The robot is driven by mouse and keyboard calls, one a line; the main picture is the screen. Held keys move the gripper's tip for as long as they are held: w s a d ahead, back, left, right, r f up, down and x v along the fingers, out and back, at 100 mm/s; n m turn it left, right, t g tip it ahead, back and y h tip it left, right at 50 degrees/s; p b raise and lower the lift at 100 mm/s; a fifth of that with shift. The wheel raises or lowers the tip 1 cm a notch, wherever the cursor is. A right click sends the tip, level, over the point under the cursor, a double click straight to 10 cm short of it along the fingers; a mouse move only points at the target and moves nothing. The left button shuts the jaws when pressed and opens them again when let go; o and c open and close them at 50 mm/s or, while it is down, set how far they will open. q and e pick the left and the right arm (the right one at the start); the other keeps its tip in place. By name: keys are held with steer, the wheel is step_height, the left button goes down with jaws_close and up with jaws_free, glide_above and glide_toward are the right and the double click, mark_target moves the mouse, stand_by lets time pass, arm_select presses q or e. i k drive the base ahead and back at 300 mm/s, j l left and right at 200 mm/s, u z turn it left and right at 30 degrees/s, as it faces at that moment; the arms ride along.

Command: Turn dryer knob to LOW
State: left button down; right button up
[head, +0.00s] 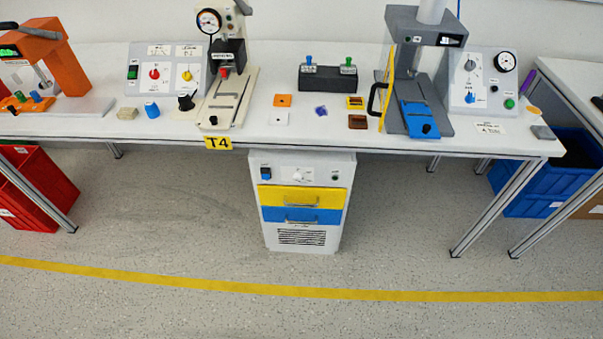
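The white cabinet under the table looks like the dryer (343,205). It has a yellow drawer (275,198), a blue drawer (272,214) and a dark vent grille low on its front. On its top panel, a small pale knob (298,176) sits in the middle. A blue switch (266,173) is left of it and a small dark round part (335,177) is right of it. The knob's markings and pointer are too small to read. Neither of my grippers is in view.
A long white table (330,138) with a T4 tag (217,143) overhangs the cabinet, carrying presses and control boxes. Red crates (45,195) stand at left and a blue crate (530,205) at right. The floor before the cabinet is clear, crossed by a yellow line (300,291).

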mark_target(296, 178)
steer(key=k+j, duration=0.15)
steer(key=k, duration=0.3)
steer(key=k+j, duration=0.1)
steer(key=k, duration=0.35)
